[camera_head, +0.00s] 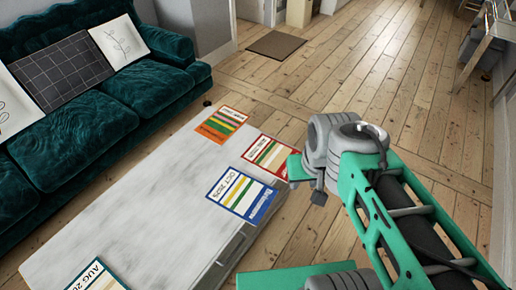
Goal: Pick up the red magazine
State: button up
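The red magazine (266,153) lies flat near the far right corner of a pale grey-white low table (150,215). It has a red border and a cream middle with coloured stripes. My green and grey arm reaches in from the lower right, and one green link shows beside the magazine's right edge in the picture, covering a little of it. I cannot tell the height of the arm above the table. My gripper's fingers do not show.
A blue magazine (241,194) lies just nearer than the red one, and an orange one (221,124) lies beyond it. Another magazine (95,279) is at the near end. A teal sofa (90,95) stands left of the table. Bare floorboards and a brown mat (276,45) lie beyond.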

aim_at(270, 155)
jog(key=u, duration=3.95)
jog(key=k, duration=2.25)
jog(key=z, duration=0.65)
